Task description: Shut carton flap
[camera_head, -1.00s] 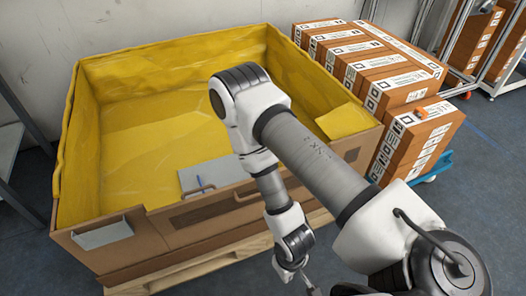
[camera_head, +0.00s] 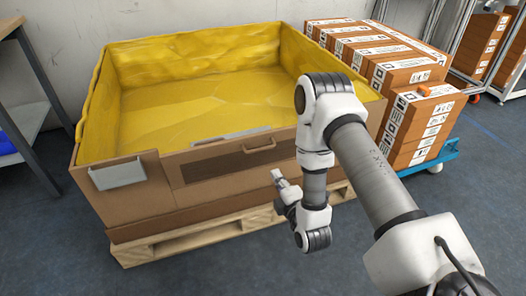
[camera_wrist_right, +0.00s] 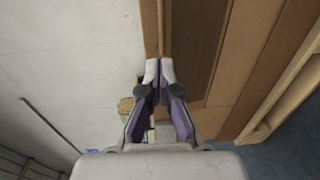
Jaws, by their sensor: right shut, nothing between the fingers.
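The large brown carton (camera_head: 125,205) with a yellow liner stands in the head view. Its front flap (camera_head: 225,163), with a dark panel and a handle (camera_head: 259,145), looks upright in the front wall. Whether it is fully flush I cannot tell. My right gripper (camera_head: 277,176) is low in front of the flap's right part, below the handle. In the right wrist view its fingertips (camera_wrist_right: 160,72) are together and empty, close to the brown front with the dark panel (camera_wrist_right: 195,45). Contact cannot be made out. My left gripper is not in view.
The carton rests on a wooden pallet (camera_head: 200,240). A grey plate (camera_head: 118,174) is on its front left corner. Stacked labelled boxes (camera_head: 415,130) on a blue trolley stand right. A table (camera_head: 25,60) stands left. The floor in front is clear.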

